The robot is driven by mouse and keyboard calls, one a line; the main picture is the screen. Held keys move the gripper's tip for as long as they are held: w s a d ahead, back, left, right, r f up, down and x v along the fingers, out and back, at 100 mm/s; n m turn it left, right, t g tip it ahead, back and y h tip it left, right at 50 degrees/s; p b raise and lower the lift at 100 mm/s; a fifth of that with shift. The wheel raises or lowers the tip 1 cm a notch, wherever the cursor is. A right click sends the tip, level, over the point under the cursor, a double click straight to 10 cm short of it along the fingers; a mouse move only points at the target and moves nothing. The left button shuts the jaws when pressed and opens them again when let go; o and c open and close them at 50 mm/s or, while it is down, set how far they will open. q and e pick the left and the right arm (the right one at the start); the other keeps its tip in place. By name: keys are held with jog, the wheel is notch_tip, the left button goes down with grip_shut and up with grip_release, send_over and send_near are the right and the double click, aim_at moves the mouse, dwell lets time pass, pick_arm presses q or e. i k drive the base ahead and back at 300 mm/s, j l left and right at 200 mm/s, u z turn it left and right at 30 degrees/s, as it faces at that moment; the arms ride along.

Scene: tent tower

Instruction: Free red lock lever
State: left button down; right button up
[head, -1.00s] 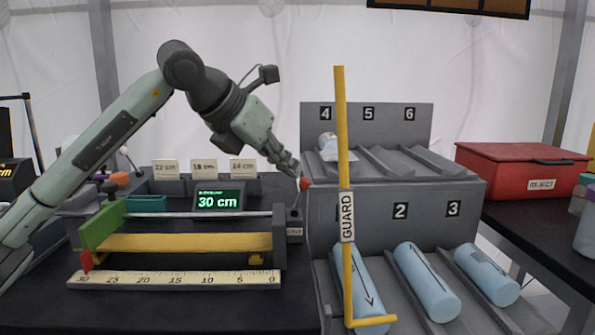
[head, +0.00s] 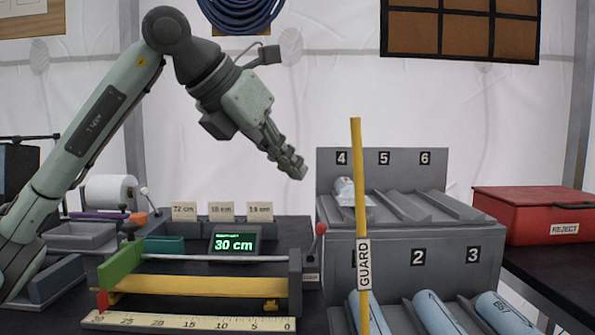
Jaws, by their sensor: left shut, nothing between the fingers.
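The red lock lever has a red ball knob (head: 321,228) on a thin dark stalk. It stands at the right end of the measuring jig, beside the grey shelf unit, and leans slightly right. My left gripper (head: 298,170) is shut and empty. In the picture it is above and a little left of the red knob, with a clear gap between them. The jig has a green block (head: 121,264) at its left end, a yellow bar (head: 195,285) and a ruler (head: 190,321) along the front. Its display (head: 235,242) reads 30 cm. My right gripper is out of view.
A yellow GUARD post (head: 359,190) stands right of the lever, in front of the shelf unit (head: 385,253). Light blue cylinders (head: 434,312) lie in its lower slots. A red REJECT box (head: 535,214) is at the right. The space above the jig is free.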

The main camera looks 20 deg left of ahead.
aim_at(321, 229)
jog(key=k+l, duration=0.2)
jog(key=k, duration=0.3)
jog(key=k+l, duration=0.15)
jog(key=k, duration=0.3)
